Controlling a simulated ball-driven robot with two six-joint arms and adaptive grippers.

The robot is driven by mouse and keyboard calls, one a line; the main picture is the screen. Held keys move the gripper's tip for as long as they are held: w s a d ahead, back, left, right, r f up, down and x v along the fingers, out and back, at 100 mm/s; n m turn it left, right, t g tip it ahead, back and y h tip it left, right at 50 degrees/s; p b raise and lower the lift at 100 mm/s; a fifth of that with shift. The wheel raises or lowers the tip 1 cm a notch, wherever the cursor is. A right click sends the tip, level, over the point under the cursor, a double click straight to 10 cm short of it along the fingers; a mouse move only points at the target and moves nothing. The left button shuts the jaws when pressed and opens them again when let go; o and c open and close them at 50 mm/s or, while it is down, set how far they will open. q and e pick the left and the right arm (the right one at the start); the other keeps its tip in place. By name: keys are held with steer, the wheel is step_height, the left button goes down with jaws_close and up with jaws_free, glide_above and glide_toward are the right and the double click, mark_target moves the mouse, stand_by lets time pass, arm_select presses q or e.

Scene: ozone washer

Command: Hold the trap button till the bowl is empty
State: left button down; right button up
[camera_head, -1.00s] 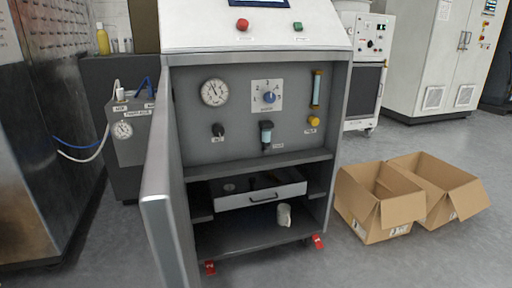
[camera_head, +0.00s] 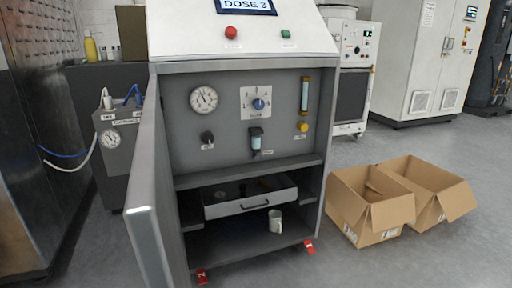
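The open washer cabinet (camera_head: 240,75) stands at centre with its door (camera_head: 148,195) swung out to the left. On its grey inner panel hangs a small trap with a dark top and a pale, see-through bowl (camera_head: 256,143). The bowl's fill level is too small to tell. A yellow button (camera_head: 303,127) sits at the panel's lower right, below a narrow tube gauge (camera_head: 305,95). The small labels are not legible, so I cannot tell for sure which button is the trap button. Neither of my grippers is in view.
The panel also holds a round gauge (camera_head: 203,99), a blue dial (camera_head: 259,104) and a black knob (camera_head: 207,137). Below are a drawer (camera_head: 250,202) and a white mug (camera_head: 275,222). Open cardboard boxes (camera_head: 375,215) stand on the floor at right.

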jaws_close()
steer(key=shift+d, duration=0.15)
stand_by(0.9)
